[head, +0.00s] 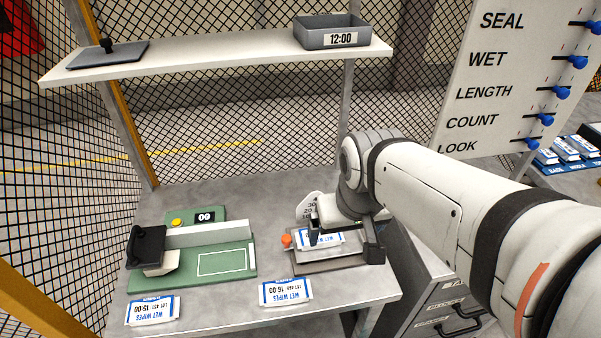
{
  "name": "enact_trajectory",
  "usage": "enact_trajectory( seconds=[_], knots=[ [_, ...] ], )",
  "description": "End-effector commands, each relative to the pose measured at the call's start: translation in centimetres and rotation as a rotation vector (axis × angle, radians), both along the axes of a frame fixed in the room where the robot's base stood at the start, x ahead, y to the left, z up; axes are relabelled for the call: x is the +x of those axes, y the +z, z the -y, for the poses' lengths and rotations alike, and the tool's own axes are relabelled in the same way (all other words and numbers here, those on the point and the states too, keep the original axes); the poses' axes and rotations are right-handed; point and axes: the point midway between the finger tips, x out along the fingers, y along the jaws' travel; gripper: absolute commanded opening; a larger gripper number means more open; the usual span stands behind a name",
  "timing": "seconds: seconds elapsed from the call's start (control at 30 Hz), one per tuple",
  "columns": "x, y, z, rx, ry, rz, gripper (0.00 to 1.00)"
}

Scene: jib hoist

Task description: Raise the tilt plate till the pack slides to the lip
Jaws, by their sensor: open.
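The tilt plate (350,249) is a grey-brown plate on a base at the right part of the bench. A white angle scale (309,207) stands behind it, and an orange knob (286,240) sits at its left edge. A white and blue wet wipes pack (325,239) lies on the plate, partly covered by my gripper. My gripper (345,246) is open over the plate, one finger near the pack and the other toward the plate's right side. Whether the fingers touch anything, and the plate's exact angle, I cannot tell.
A green fixture (230,262) with a black-handled arm stands at the left of the bench. Two packs (152,311) (285,291) lie along the front edge. A shelf (220,55) hangs above with a grey bin (331,33). A lettered board (500,75) and drawers (440,300) are at right.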

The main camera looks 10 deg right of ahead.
Motion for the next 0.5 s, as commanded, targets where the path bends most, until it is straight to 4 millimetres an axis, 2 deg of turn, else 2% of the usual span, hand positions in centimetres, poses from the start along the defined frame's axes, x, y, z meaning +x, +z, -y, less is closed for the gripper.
enact_trajectory(
  seconds=[0.03, 0.17, 0.37, 0.5],
  knots=[
    [0.2, -0.1, -0.1, 0.001, -0.002, -0.004, 0.90],
    [1.8, -0.6, -0.6, 0.011, -0.022, -0.030, 0.80],
    [6.3, -2.9, -2.7, 0.031, -0.091, -0.100, 0.63],
    [9.4, -5.3, -4.6, 0.038, -0.147, -0.151, 0.52]
  ],
)
